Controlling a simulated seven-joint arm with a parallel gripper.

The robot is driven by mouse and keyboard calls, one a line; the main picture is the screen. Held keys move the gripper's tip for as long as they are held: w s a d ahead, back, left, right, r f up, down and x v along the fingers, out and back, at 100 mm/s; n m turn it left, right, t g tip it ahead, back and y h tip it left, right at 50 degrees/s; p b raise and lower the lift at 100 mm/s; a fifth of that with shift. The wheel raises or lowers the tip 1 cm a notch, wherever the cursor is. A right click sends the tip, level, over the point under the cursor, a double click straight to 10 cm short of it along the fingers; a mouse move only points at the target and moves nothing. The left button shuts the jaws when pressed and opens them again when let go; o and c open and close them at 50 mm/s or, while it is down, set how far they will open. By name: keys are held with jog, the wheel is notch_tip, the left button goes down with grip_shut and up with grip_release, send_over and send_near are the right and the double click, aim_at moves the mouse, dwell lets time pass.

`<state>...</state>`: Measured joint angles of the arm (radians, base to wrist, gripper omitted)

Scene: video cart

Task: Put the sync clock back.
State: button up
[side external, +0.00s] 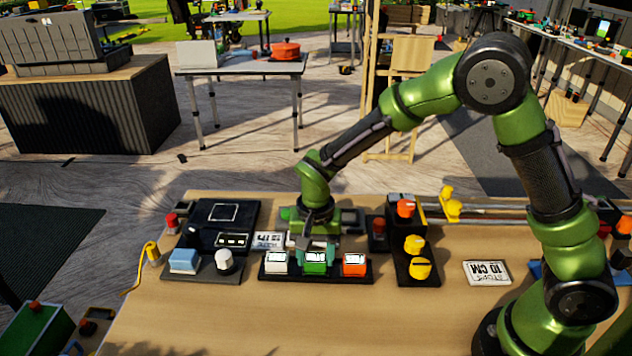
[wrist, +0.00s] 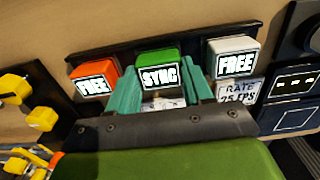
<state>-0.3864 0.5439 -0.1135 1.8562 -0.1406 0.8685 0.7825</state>
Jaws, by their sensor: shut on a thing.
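The sync clock is a green block with a white SYNC label; it shows in the wrist view (wrist: 158,76) and in the side view (side external: 315,259). My gripper (wrist: 161,68) is shut on it, one teal finger on each side. The clock is at the middle of a long black rack (wrist: 190,38), between an orange block labelled FREE (wrist: 93,80) and a white block labelled FREE (wrist: 234,58). The side view shows the same row, with the white block (side external: 277,261) on the left and the orange one (side external: 354,263) on the right. I cannot tell whether the clock's underside touches the rack.
A black holder with yellow knobs (side external: 416,256) stands right of the rack. A RATE 25 FPS card (wrist: 240,91) lies behind the rack. The wooden cart top (side external: 250,318) is clear in front.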

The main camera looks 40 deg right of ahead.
aim_at(316, 257)
jog(key=shift+f, duration=0.1)
jog(key=o, duration=1.1)
notch_tip(316, 257, up, 12)
jog(key=s+d+r+n+t, duration=0.1)
jog(key=s+d+r+t, duration=0.1)
jog(key=s, duration=0.3)
jog(key=s+d+r+n+t+y, duration=0.1)
jog(key=s+d+r+n+t, duration=0.1)
jog(key=s+d+r, duration=0.2)
jog(key=s+d+r+n+t+y, duration=0.1)
jog(key=s+d+r+n+t, duration=0.1)
jog(key=s, duration=0.5)
jog(key=shift+d+r+t, duration=0.2)
jog(key=shift+r+t, duration=0.1)
jog(key=shift+r, duration=0.15)
jog(key=shift+d+r+t, duration=0.2)
jog(key=shift+r+t, duration=0.1)
jog(key=shift+r, duration=0.15)
